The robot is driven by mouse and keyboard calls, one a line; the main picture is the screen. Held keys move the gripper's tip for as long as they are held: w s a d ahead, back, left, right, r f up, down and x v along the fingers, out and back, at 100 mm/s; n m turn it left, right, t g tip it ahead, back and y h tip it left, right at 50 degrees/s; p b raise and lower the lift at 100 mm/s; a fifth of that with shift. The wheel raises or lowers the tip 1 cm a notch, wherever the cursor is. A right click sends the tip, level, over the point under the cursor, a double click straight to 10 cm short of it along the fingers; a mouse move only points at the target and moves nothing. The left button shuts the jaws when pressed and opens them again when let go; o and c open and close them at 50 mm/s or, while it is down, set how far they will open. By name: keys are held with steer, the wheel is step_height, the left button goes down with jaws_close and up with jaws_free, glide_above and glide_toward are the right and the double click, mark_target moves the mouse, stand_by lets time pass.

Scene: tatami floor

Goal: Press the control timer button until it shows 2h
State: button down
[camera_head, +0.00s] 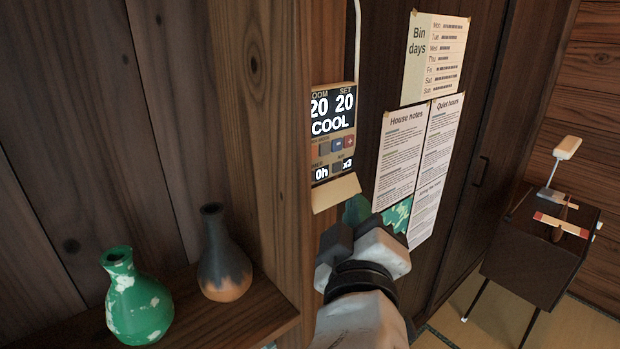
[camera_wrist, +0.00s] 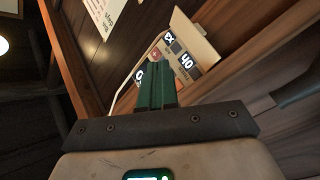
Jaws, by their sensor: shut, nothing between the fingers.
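The control (camera_head: 333,125) is a small panel on a wooden post in the head view. Its screen reads room 20, set 20 and COOL.
A green vase (camera_head: 138,300) and a dark brown vase (camera_head: 224,255) stand on a wooden shelf (camera_head: 245,325) at lower left. Paper notices (camera_head: 402,150) hang on the dark door right of the control. A small dark table (camera_head: 540,250) with a lamp stands far right.

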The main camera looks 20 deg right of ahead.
steer(key=shift+w+a+b, duration=0.1)
steer(key=shift+w+a, duration=0.25)
steer(key=shift+w, duration=0.75)
steer(key=shift+w+a+b, duration=0.1)
steer(key=shift+w+a, duration=0.25)
steer(key=shift+w, duration=0.7)
steer(key=shift+w+a+b, duration=0.1)
steer(key=shift+w+a, duration=0.25)
steer(key=shift+w, duration=0.75)
steer(key=shift+w+a, duration=0.1)
steer(key=shift+w, duration=0.2)
